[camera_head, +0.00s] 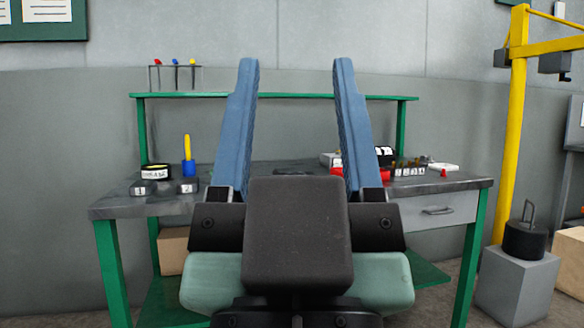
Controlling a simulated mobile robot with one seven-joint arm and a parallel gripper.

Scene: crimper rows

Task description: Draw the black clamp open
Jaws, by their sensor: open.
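My gripper (296,66) fills the middle of the head view. Its two long blue fingers point up, stand wide apart and hold nothing between them. The workbench (440,183) with a dark top and green legs stands beyond it. I cannot make out a black clamp for certain. A small black and white item (384,156) at the bench's right side is too small to identify. My gripper hides much of the bench's middle.
At the bench's left are black blocks marked 1 (143,188) and 2 (187,186), a tin (155,171) and a blue holder (189,168) with a yellow handle. A red item (443,173) lies at the right. A yellow post (516,110) and a grey block (515,284) stand farther right.

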